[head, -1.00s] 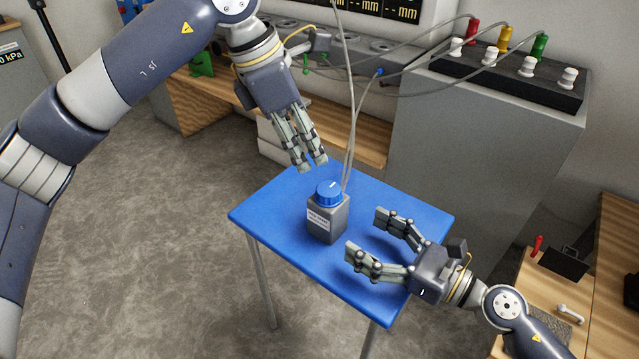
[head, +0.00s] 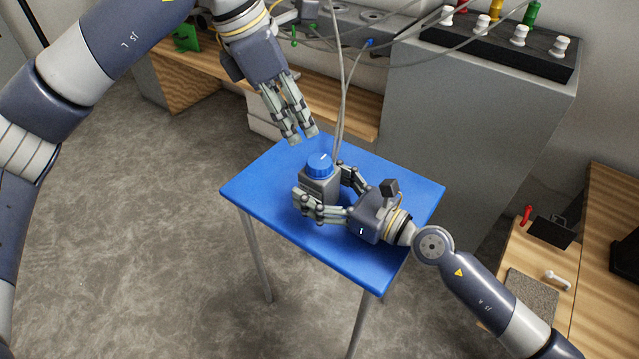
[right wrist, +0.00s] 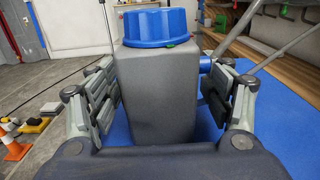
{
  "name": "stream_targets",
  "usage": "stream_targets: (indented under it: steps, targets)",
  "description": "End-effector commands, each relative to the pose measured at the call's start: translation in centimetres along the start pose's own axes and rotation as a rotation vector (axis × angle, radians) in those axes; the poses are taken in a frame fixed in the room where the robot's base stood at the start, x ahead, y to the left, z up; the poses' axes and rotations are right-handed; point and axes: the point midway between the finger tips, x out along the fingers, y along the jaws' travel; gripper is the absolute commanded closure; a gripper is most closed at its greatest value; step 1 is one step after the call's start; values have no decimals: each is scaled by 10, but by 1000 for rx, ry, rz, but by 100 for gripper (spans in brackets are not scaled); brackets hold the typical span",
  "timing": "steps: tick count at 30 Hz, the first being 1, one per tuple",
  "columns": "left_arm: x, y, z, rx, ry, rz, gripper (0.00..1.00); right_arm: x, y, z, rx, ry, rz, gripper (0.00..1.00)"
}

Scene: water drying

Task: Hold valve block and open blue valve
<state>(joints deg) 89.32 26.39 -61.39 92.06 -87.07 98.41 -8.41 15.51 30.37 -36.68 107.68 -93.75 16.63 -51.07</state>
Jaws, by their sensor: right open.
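The grey valve block (head: 321,188) stands upright on the blue table, with the round blue valve (head: 320,164) on top. A white mark shows on the valve's top. In the right wrist view the block (right wrist: 158,90) fills the middle, under the ribbed blue valve (right wrist: 157,27). My right gripper (head: 326,186) is open, with its fingers on either side of the block. In the right wrist view (right wrist: 163,95) gaps show between block and fingers. My left gripper (head: 302,138) is above and behind the valve, pointing down, apart from it; its fingers are close together and I cannot tell whether they are shut.
The blue table (head: 265,220) is small, with free room around the block. Grey hoses (head: 341,110) run up behind the block. A grey cabinet (head: 450,130) stands behind on the right. A wooden bench (head: 540,270) with a red-handled tool is at the right.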

Motion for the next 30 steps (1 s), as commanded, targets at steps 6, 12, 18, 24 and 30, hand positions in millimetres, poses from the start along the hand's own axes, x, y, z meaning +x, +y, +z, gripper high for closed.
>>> stream_targets:
  steps: [6, 12, 18, 24, 30]
  targets:
    - [0, 0, 0, 0, 0, 0, 67, 0, 0, 0, 0, 0, 0, 61]
    - [0, 0, 0, 0, 0, 0, 58, 0, 0, 0, 0, 0, 0, 77]
    - [0, 0, 7, -82, 33, -6, 41, 0, 0, 0, 0, 0, 0, 77]
    - [0, -2, 23, -354, 144, 0, 41, 0, 0, 0, 0, 0, 0, 77]
    - [-6, -3, 36, -659, 256, 63, 41, 0, 0, 0, 0, 0, 0, 77]
